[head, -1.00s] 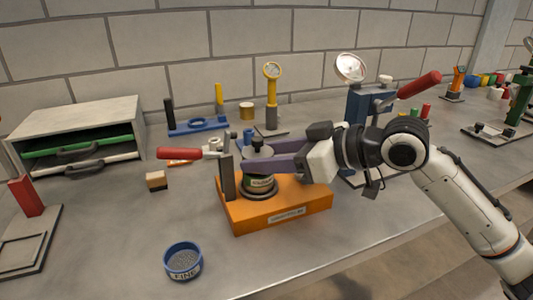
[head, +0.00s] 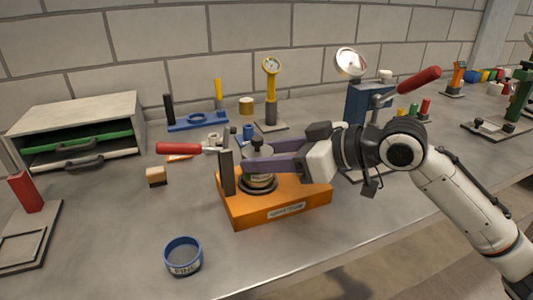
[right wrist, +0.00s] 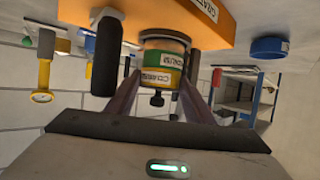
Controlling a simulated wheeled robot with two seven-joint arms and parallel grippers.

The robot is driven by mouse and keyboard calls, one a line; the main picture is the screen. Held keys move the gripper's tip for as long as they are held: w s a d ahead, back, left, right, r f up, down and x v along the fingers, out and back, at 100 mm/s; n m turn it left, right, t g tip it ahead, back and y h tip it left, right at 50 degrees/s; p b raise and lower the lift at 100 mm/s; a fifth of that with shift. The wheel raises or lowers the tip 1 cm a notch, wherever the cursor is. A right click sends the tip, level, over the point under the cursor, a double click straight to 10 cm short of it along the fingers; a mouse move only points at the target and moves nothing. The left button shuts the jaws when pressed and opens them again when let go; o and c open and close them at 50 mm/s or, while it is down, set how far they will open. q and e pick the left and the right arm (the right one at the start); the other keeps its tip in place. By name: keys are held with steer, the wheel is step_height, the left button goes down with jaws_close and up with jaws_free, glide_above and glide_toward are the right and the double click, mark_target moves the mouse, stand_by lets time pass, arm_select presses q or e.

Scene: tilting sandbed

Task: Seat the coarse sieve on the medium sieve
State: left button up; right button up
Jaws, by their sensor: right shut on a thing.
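A short stack of sieves stands on the orange base (head: 300,195). In the right wrist view, which is upside down, the coarse sieve (right wrist: 155,79) carries a white label and green bands. It sits directly against the medium sieve (right wrist: 165,45), with no clear gap visible. A dark knob (right wrist: 157,99) tops the stack. My right gripper (head: 248,163) reaches in from the right with its purple fingers on both sides of the stack. It is shut on the coarse sieve. The fingers partly hide the stack in the head view. My left gripper is not in view.
A dark post (head: 227,172) and a red-handled clamp (head: 180,149) stand at the base's left side. The blue fine sieve (head: 183,257) stands alone at the front. A small wooden block (head: 156,177) lies left. The front-left table is mostly clear.

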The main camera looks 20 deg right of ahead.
steer(key=o, duration=1.1)
steer(key=shift+s+d+r, duration=0.1)
steer(key=shift+s+d, duration=0.05)
steer(key=shift+d, duration=0.05)
steer(key=b+v, duration=0.1)
steer(key=v, duration=0.9)
steer(key=shift+b, duration=0.35)
